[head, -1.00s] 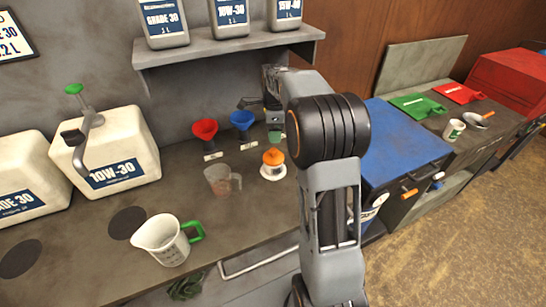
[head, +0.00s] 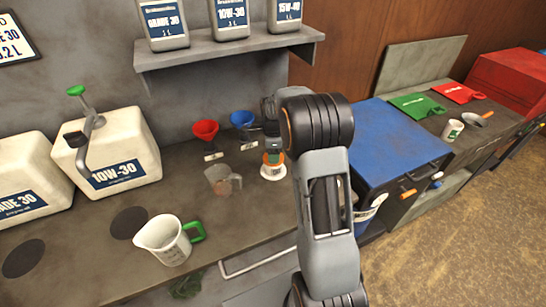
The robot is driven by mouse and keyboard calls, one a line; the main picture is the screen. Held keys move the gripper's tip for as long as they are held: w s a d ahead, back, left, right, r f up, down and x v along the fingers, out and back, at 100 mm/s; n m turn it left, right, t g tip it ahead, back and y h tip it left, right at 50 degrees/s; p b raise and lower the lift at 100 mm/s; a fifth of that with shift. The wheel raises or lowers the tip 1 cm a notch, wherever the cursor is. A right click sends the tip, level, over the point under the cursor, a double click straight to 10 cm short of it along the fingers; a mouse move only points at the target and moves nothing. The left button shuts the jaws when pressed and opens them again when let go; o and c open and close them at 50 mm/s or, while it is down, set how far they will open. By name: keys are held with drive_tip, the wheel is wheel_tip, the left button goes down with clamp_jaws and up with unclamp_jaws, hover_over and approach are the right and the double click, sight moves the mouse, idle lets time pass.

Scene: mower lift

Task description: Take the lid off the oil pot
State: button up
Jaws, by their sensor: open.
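The oil pot (head: 273,171) is a small white pot with a dark mark on its side, standing on the grey workbench. Its orange lid (head: 278,157) shows just above the white body. My gripper (head: 272,149) is open and points down at the lid from above. Its fingers hide most of the lid and its knob. I cannot tell whether the fingers touch the lid.
Red (head: 205,130) and blue (head: 242,119) funnels stand behind and left of the pot. A clear cup (head: 222,181) stands left of it, and a white jug (head: 165,240) with a green handle is nearer. A shelf (head: 230,45) holding bottles is above. A blue-topped cabinet (head: 395,140) is at right.

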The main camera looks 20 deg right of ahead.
drive_tip(key=c, duration=1)
drive_tip(key=shift+r, duration=0.1)
